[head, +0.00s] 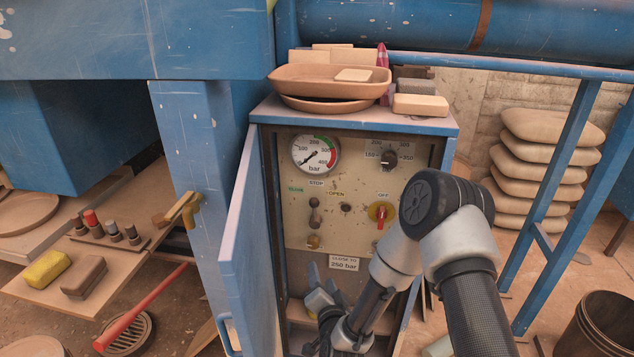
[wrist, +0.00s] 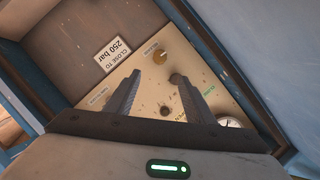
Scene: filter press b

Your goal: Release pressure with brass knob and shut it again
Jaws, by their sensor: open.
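The small brass knob (head: 314,242) sits low on the left of the beige control panel (head: 360,225), inside the open blue cabinet. It also shows in the wrist view (wrist: 159,56), just beyond my fingertips and apart from them. My gripper (head: 323,268) is open and empty, below the knob in the head view. In the wrist view its two fingers (wrist: 155,80) point at the panel. The pressure gauge (head: 315,155) has its needle at the lower left, near the low end of the scale. Part of the gauge shows in the wrist view (wrist: 230,122).
A dark lever (head: 314,212) stands above the knob, and a red switch on yellow (head: 381,215) is to the right. The cabinet door (head: 248,240) stands open at the left. A "close to 250 bar" label (head: 344,263) is below. Bowls (head: 330,82) stand on top.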

